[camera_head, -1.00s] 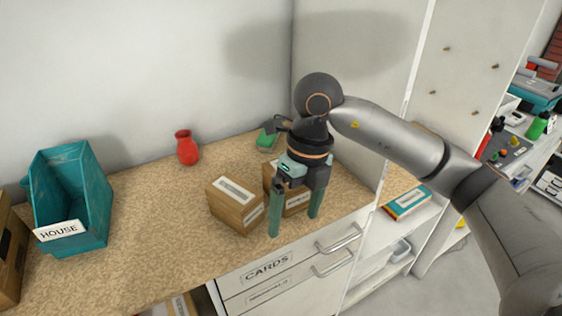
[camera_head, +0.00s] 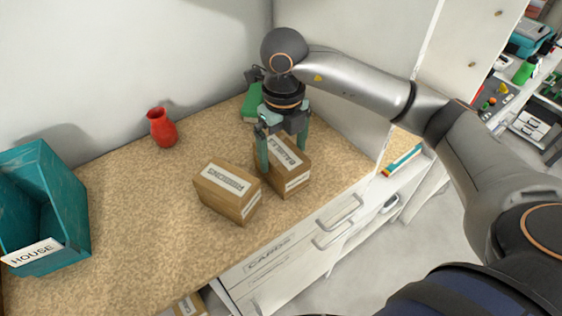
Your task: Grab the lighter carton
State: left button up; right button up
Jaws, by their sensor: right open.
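Two brown cartons with white labels stand side by side on the speckled worktop. The left carton (camera_head: 226,196) stands clear of my gripper. The right carton (camera_head: 292,176) is partly hidden behind my right gripper. My right gripper (camera_head: 284,158) points down with its fingers open, one on either side of the right carton's rear part. I cannot tell whether the fingers touch it. The cartons look alike in colour, and I cannot tell which is lighter. My left gripper is not in view.
A teal bin (camera_head: 66,210) labelled HOUSE stands at the left. A red vase (camera_head: 161,128) and a green object (camera_head: 251,102) stand towards the back wall. White drawers (camera_head: 285,262) lie below the front edge. A white side wall rises right of the cartons.

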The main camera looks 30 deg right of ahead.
notch_tip(320, 180, down, 6)
jog(key=shift+w+a+r+p, duration=0.1)
jog(key=shift+a+r+p, duration=0.1)
jog(key=shift+p, duration=0.3)
jog(key=shift+c, duration=0.2)
jog(key=shift+r, duration=0.1)
jog(key=c, duration=1.2)
